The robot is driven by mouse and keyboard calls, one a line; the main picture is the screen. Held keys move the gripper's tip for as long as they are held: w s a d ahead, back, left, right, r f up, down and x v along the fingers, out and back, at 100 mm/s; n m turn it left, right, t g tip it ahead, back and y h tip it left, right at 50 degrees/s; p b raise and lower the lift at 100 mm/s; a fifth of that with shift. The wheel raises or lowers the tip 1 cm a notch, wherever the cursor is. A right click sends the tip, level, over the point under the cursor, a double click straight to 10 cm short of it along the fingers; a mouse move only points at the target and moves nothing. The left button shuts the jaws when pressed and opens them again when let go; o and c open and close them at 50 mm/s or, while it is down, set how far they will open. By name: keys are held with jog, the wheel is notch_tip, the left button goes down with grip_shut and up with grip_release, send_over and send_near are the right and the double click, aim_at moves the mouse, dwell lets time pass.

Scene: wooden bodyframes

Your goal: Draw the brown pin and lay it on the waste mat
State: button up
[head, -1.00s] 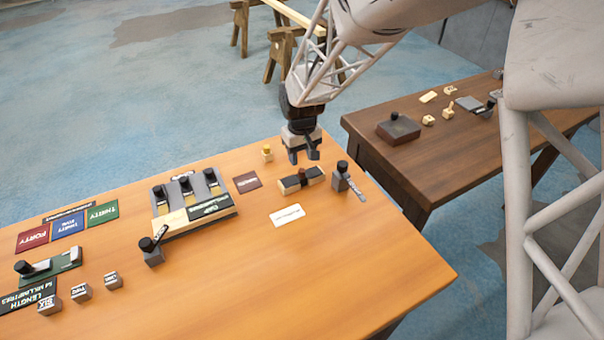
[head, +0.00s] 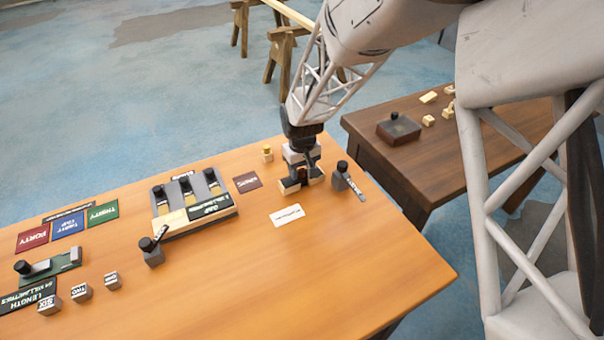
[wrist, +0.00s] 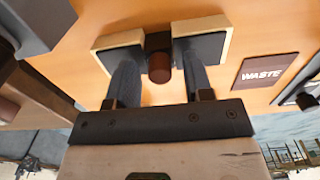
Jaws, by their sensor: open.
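The brown pin (wrist: 159,68) stands in the dark middle of a block with two pale-edged, dark-topped ends (wrist: 115,48). In the wrist view my gripper (wrist: 160,75) is open, with one finger on each side of the pin. I cannot tell whether either finger touches it. In the head view my gripper (head: 303,176) is down over the block (head: 289,187) and hides most of it and the pin. The waste mat (head: 247,182) is a flat brown square left of the block, bare on top. It also shows at the right in the wrist view (wrist: 264,72).
A grey block with a black knob (head: 341,180) stands close right of my gripper. A small yellow-topped block (head: 267,154) is behind the mat. A three-slot fixture (head: 188,200) stands left of the mat. A white card (head: 287,215) lies in front; the right front table is clear.

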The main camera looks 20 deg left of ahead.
aim_at(302, 170)
jog(key=shift+c, duration=0.5)
grip_shut()
jog(key=shift+r, duration=0.85)
dwell(0.7)
jog(key=shift+r, duration=1.55)
